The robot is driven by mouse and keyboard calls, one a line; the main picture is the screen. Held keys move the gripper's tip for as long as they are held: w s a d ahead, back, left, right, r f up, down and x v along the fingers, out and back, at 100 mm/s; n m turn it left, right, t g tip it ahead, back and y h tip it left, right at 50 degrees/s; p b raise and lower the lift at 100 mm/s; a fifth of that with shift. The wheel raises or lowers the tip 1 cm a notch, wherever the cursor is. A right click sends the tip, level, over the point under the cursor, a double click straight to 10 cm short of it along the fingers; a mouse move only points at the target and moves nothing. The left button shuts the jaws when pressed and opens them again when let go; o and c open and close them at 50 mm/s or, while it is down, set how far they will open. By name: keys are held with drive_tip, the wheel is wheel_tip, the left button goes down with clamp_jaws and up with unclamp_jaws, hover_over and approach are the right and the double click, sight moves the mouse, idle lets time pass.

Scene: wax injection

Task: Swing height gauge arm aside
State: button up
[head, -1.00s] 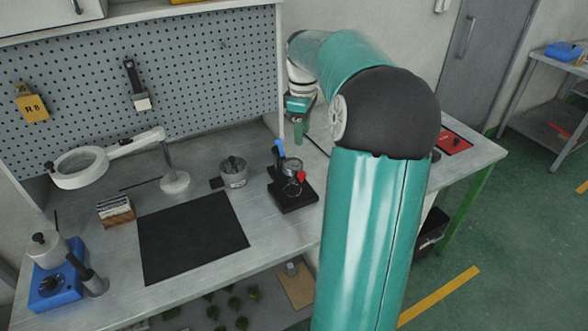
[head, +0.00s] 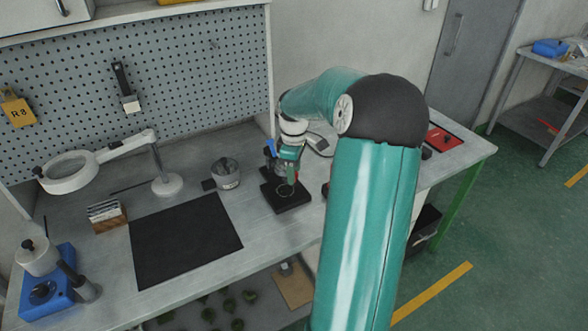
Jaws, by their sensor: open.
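The height gauge stands on a black base (head: 293,197) on the workbench, right of a metal pot. Its blue-topped post (head: 270,148) shows just left of my gripper. My gripper (head: 287,178) is at the gauge, over its base, pointing down. It covers most of the dial and the gauge arm, so I cannot tell whether it touches them. The jaws are open, though the fingers are small and partly merged with the gauge in this view.
A metal pot (head: 226,174) stands close to the left of the gauge. A magnifier lamp (head: 70,172), a black mat (head: 184,240), a wooden block with slats (head: 107,216) and a blue heater (head: 45,285) lie further left. A pegboard (head: 190,80) rises behind. A red item (head: 441,138) lies at right.

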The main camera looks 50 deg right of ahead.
clamp_jaws()
drive_tip(key=shift+s+d, duration=0.1)
drive_tip(key=shift+d, duration=0.05)
